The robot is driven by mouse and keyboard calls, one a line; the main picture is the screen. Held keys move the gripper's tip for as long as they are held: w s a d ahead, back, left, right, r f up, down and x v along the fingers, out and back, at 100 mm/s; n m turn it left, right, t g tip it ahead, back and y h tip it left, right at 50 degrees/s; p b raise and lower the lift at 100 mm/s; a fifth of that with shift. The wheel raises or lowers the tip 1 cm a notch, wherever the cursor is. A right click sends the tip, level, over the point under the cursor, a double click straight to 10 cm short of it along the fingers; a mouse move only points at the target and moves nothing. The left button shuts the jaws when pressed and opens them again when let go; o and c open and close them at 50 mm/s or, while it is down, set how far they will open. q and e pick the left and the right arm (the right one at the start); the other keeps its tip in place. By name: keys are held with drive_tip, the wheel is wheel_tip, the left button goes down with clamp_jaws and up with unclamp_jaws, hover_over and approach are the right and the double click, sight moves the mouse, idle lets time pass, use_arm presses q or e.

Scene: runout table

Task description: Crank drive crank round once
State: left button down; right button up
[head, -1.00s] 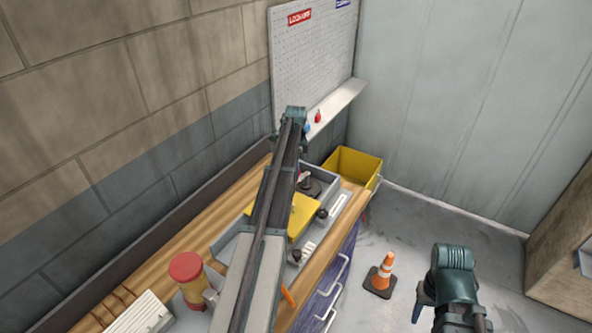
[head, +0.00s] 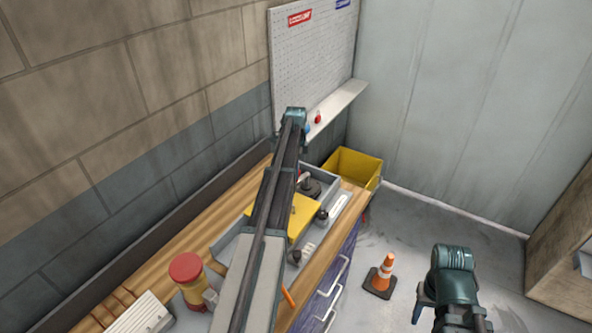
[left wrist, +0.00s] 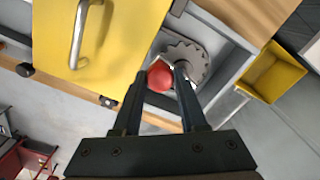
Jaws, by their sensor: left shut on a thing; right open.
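The drive crank shows in the left wrist view as a round red knob (left wrist: 160,78) beside a grey toothed disc (left wrist: 187,62), in a grey tray-like housing. My left gripper (left wrist: 161,74) is shut on the red knob, one dark finger on each side. The crank's arm under the knob is mostly hidden. In the head view the dark disc (head: 311,187) shows just right of my left arm, which hides the left gripper. My right gripper (head: 421,298) is at the lower right of the head view, away from the bench and only partly visible.
A yellow cover with a handle (left wrist: 100,45) lies right beside the crank. A yellow bin (head: 356,165) stands at the bench's far end. A red-topped canister (head: 186,270) is on the near bench. A traffic cone (head: 384,270) stands on the open floor to the right.

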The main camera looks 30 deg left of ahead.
idle(0.7)
use_arm(q)
drive_tip(key=w+a+m, duration=0.5)
drive_tip(key=w+m, duration=0.1)
drive_tip(key=m, duration=1)
drive_tip(key=shift+w+m, duration=0.2)
drive_tip(key=shift+m, duration=0.2)
idle(0.5)
drive_tip(key=shift+c, duration=2.2)
unclamp_jaws()
drive_tip(key=shift+r, duration=0.1)
